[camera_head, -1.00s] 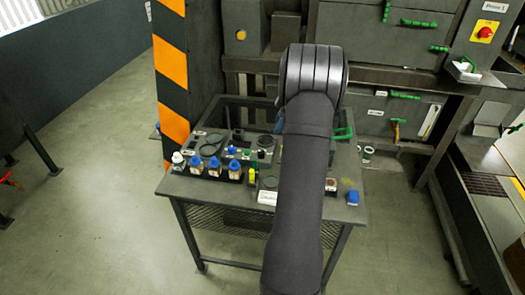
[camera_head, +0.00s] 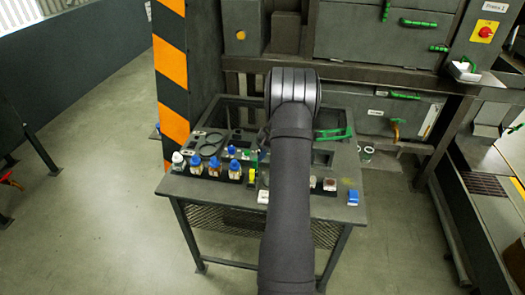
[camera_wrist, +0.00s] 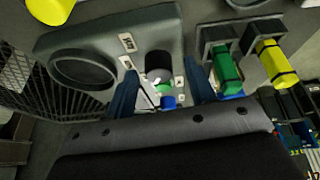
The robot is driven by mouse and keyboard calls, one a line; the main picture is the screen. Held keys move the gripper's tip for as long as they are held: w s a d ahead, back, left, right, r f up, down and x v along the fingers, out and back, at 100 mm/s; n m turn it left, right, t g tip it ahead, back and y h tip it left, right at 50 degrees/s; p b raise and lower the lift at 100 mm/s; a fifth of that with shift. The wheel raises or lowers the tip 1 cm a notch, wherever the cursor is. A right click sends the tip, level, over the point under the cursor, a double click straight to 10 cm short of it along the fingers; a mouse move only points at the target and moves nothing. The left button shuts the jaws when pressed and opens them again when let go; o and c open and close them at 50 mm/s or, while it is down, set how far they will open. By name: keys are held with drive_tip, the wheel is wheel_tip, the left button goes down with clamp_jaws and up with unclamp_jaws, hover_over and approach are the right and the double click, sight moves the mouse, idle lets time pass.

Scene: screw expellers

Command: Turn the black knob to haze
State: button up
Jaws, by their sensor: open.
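A black knob (camera_wrist: 159,64) stands on a grey panel (camera_wrist: 95,32) in the wrist view, with small pale labels around it. The label text is too small to read, so I cannot tell its setting. My gripper (camera_wrist: 160,70) is open, with one dark blue finger on each side of the knob in the picture. I cannot tell whether the fingers touch it. A small green and blue part shows just below the knob, between the fingers. In the head view my arm hides the gripper.
A round black recess (camera_wrist: 82,69) lies left of the knob. A green piece (camera_wrist: 226,72) and a yellow piece (camera_wrist: 273,62) sit in holders to the right. In the head view, blue-capped bottles (camera_head: 197,163) line the table's (camera_head: 187,189) front left.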

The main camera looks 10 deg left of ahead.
drive_tip(key=c, duration=1)
drive_tip(key=shift+m, duration=0.4)
drive_tip(key=m+t, duration=0.1)
drive_tip(key=m, duration=0.1)
drive_tip(key=m+t, duration=0.1)
drive_tip(key=m, duration=0.1)
drive_tip(key=shift+s+a+m+h, duration=0.1)
drive_tip(key=shift+s+m+h, duration=0.05)
drive_tip(key=shift+m+h, duration=0.15)
drive_tip(key=m+t+h, duration=0.1)
drive_tip(key=m, duration=0.5)
drive_tip(key=shift+a+t+h, duration=0.1)
drive_tip(key=shift+t+h, duration=0.3)
drive_tip(key=shift+m, duration=0.3)
drive_tip(key=o, duration=1)
